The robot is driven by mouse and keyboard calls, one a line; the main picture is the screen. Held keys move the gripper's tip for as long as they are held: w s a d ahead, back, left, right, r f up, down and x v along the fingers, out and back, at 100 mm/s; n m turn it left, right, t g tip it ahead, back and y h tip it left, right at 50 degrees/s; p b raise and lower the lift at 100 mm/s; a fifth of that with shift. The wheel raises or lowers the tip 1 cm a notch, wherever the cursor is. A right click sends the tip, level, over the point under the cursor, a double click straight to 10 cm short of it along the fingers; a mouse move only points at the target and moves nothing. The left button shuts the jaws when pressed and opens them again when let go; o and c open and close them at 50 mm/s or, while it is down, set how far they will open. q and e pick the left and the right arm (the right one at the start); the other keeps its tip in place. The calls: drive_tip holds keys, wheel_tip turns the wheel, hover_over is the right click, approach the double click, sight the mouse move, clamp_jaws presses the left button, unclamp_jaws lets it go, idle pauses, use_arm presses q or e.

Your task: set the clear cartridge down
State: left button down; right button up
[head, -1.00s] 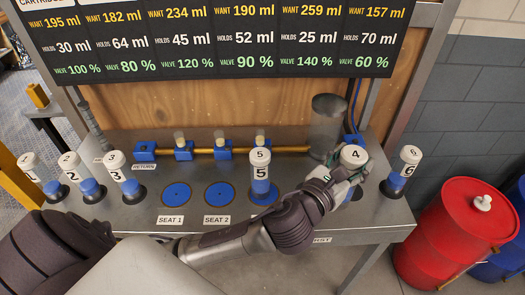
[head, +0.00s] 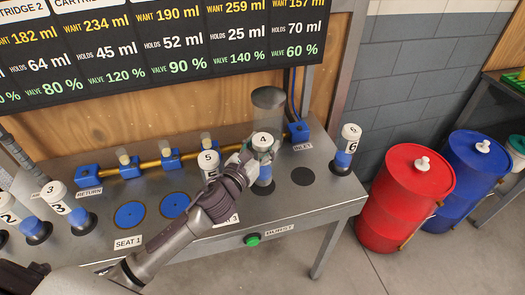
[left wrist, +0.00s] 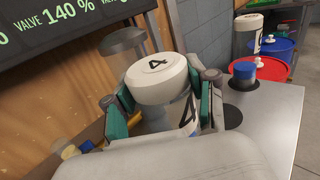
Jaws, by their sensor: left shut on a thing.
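My left gripper (head: 263,148) is shut on the cartridge labelled 4 (head: 263,140), which has a white cap, clear walls and blue contents low down. In the left wrist view the white cap (left wrist: 160,80) sits between the two fingers. The cartridge is upright over the steel bench, above a dark round foot or spot; I cannot tell whether it touches. A bare dark round spot (head: 303,176) lies to its right. My right gripper is not in view.
Cartridge 5 (head: 208,160) stands close on the left, partly hidden by my arm. Cartridge 6 (head: 347,145) stands at right. Blue discs of seat 1 (head: 130,214) and seat 2 (head: 175,205) are bare. A brass pipe (head: 145,168) and a clear cylinder (head: 268,99) are behind.

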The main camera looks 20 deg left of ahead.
use_arm(q)
wheel_tip(320, 180, down, 2)
drive_tip(key=shift+d+f, duration=0.1)
drive_tip(key=shift+f, duration=0.1)
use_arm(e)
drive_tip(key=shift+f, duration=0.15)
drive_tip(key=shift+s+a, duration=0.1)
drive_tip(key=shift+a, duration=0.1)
use_arm(q)
drive_tip(key=shift+f, duration=0.15)
drive_tip(key=shift+c, duration=1.8)
unclamp_jaws()
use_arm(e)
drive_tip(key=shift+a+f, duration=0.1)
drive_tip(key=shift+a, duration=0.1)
use_arm(q)
drive_tip(key=s+a+b, duration=0.2)
drive_tip(key=s+b, duration=0.1)
drive_tip(key=s, duration=0.9)
drive_tip(key=shift+a, duration=0.2)
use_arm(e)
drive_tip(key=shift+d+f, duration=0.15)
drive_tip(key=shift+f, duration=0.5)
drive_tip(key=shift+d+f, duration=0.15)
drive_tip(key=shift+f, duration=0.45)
